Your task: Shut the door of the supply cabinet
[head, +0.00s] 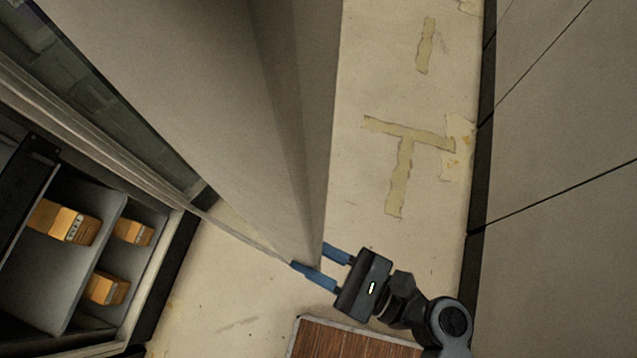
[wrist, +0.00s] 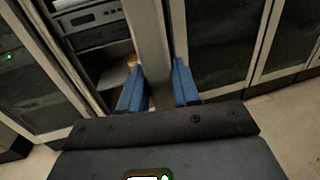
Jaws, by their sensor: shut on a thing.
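The cabinet door (head: 215,95) is a tall beige-grey panel reaching down from the top of the head view. It stands open, out from the cabinet. The supply cabinet (head: 178,262) is at the lower left, its dark shelves showing. My gripper (head: 309,257) has its blue fingers on both sides of the door's free edge and is shut on it. In the wrist view the door (wrist: 149,45) runs up as a narrow panel between the fingers of my gripper (wrist: 157,68). The hinge side is not clear.
Several orange boxes (head: 72,222) sit on the cabinet shelves. The beige floor (head: 370,70) with worn tape marks is clear right of the door. A grey panelled wall (head: 560,150) bounds it at right. A brown wooden surface (head: 345,340) lies below my gripper.

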